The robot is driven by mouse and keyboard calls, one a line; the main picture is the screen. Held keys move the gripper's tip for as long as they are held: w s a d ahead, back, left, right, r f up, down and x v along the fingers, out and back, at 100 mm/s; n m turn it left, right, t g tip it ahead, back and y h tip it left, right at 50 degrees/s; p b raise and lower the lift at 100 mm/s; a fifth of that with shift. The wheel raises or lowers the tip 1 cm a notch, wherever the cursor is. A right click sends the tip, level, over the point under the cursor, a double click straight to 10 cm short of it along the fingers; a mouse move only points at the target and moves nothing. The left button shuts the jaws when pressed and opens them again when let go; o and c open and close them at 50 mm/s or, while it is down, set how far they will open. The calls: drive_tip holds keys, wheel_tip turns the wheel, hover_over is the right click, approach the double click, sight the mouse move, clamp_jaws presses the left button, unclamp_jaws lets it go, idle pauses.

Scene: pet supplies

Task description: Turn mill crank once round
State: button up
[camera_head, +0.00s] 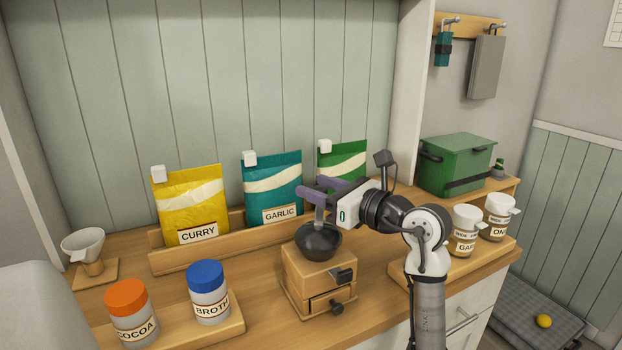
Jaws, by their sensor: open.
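The wooden mill (304,282) stands on the counter, with a dark bowl-shaped top (318,242) and a small front drawer with a dark knob. A dark block shows on its upper front. A grey upright piece (320,214) rises from the bowl just below my fingers; it may be part of the crank, but I cannot tell. My gripper (316,188) reaches in from the right above the bowl, its purple fingers apart and pointing left. Whether the grey piece lies between the fingers is unclear. The rest of the crank cannot be made out.
Curry (192,206), garlic (272,188) and green (343,166) bags stand behind in a wooden rack. Cocoa (131,311) and broth (209,293) jars stand at the front left. Labelled white-topped jars (465,231) and a green box (456,165) are right, near my arm.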

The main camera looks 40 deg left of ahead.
drive_tip(key=shift+a, duration=1.15)
clamp_jaws()
